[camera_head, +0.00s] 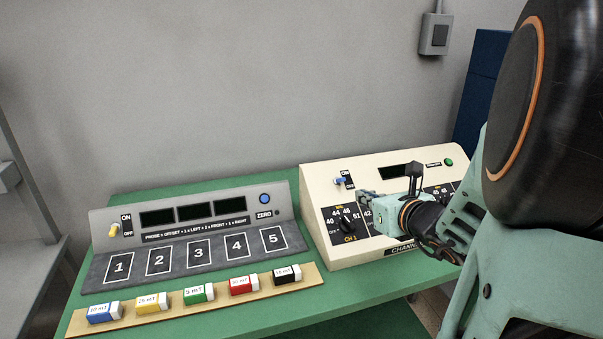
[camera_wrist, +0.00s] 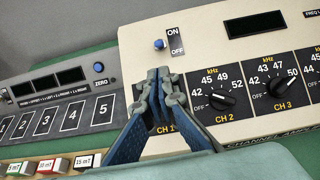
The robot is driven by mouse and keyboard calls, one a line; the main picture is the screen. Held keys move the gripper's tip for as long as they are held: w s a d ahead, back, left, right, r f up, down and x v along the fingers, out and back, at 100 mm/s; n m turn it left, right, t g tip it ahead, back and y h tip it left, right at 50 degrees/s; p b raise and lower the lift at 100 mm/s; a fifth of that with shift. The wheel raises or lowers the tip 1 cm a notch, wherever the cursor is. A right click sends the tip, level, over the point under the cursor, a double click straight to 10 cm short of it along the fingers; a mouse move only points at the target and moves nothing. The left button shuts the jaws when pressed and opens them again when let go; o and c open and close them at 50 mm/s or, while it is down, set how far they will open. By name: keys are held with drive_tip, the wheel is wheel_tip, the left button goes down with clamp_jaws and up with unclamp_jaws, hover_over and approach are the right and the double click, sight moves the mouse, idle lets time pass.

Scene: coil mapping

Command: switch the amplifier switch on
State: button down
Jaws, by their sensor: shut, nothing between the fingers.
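A cream panel (camera_head: 319,200) with channel dials stands on the green table. A small blue ON/OFF switch (camera_head: 338,181) is at its upper left; in the wrist view the switch (camera_wrist: 159,44) is left of the ON and OFF labels. I cannot tell which way it is set. My gripper (camera_head: 364,196) is shut and empty, in front of the panel. In the wrist view the fingertips (camera_wrist: 159,76) are just below the blue switch in the picture, with a gap between, and partly cover the CH 1 dial.
A grey panel (camera_head: 98,243) on the left has a yellow ON/OFF switch (camera_head: 114,230), dark displays and a blue ZERO button (camera_head: 265,199). Several coloured blocks lie on a wooden strip (camera_head: 210,296) in front. CH 2 dial (camera_wrist: 219,97) is right of the fingers.

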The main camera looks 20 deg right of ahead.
sight(341, 180)
drive_tip(key=shift+d, duration=0.15)
drive_tip(key=b+x, duration=0.1)
drive_tip(key=x, duration=0.9)
drive_tip(key=shift+d+r+p, duration=0.1)
drive_tip(key=shift+r+p, duration=0.05)
drive_tip(key=shift+p, duration=0.25)
drive_tip(key=shift+r+p, duration=0.15)
drive_tip(key=shift+p, duration=0.2)
drive_tip(key=shift+g, duration=0.3)
drive_tip(key=shift+p, duration=0.75)
